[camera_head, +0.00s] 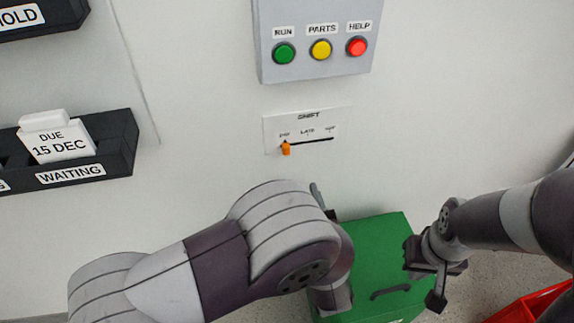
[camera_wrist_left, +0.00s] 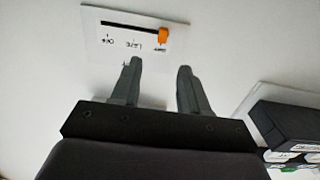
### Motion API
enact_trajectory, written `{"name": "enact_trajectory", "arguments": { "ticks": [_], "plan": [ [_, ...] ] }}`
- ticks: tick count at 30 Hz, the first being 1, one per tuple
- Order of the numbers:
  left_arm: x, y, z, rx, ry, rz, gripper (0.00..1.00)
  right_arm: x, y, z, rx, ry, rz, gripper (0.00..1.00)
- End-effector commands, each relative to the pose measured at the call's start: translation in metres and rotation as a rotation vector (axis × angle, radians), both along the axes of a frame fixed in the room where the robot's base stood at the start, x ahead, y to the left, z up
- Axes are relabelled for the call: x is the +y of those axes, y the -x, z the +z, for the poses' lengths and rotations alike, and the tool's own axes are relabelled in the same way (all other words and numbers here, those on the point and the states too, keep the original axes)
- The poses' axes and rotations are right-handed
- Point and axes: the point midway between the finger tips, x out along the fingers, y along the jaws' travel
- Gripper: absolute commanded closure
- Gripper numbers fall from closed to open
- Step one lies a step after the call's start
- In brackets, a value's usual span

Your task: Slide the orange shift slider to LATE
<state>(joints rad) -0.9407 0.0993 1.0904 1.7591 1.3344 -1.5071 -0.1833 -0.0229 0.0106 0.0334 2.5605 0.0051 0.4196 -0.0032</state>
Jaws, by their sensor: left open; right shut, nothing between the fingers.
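The orange slider (camera_head: 286,148) sits at the left end of the black slot on the white SHIFT panel (camera_head: 339,120) on the wall. The LATE label is at the middle of the slot. In the left wrist view the panel appears upside down, with the orange slider (camera_wrist_left: 162,36) at the slot's right end. My left gripper (camera_wrist_left: 160,65) is open and empty; its fingers point toward the slider, which appears beyond the gap between the tips. In the head view my left arm mostly hides that gripper, below the panel. My right gripper (camera_head: 436,298) is shut and empty at lower right.
A grey box with green, yellow and red buttons (camera_head: 321,50) is above the panel. A black WAITING tray (camera_head: 120,150) with a white card is at left. A green box (camera_head: 385,235) and a red bin (camera_head: 525,305) are below. The wall around the panel is clear.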

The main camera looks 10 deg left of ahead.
Motion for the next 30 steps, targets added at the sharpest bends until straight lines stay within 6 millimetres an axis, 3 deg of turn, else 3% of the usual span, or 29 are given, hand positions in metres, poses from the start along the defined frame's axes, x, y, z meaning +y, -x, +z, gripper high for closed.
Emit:
{"name": "enact_trajectory", "arguments": {
  "ticks": [2,15,20,27,29,30],
  "plan": [
    [0.005,-0.006,0.001,-0.017,-0.012,0.014,0.55,0.0,0.0,0.0,-0.001,0.0,0.0,1.0],
    [0.045,-0.098,0.003,-0.016,-0.011,0.014,0.55,0.0,0.0,0.0,-0.001,0.0,0.0,1.0],
    [0.049,-0.11,0.003,-0.016,-0.011,0.011,0.55,0.0,0.0,0.0,-0.001,0.0,0.0,1.0],
    [0.049,-0.112,0.003,-0.015,-0.011,0.01,0.55,0.0,0.0,0.0,-0.001,0.0,0.0,1.0],
    [0.049,-0.112,0.003,-0.015,-0.011,0.01,0.72,0.0,0.0,0.0,-0.001,0.0,0.0,1.0],
    [0.049,-0.112,0.003,-0.015,-0.011,0.01,0.85,0.0,0.0,0.0,-0.001,0.0,0.0,1.0]
  ]
}}
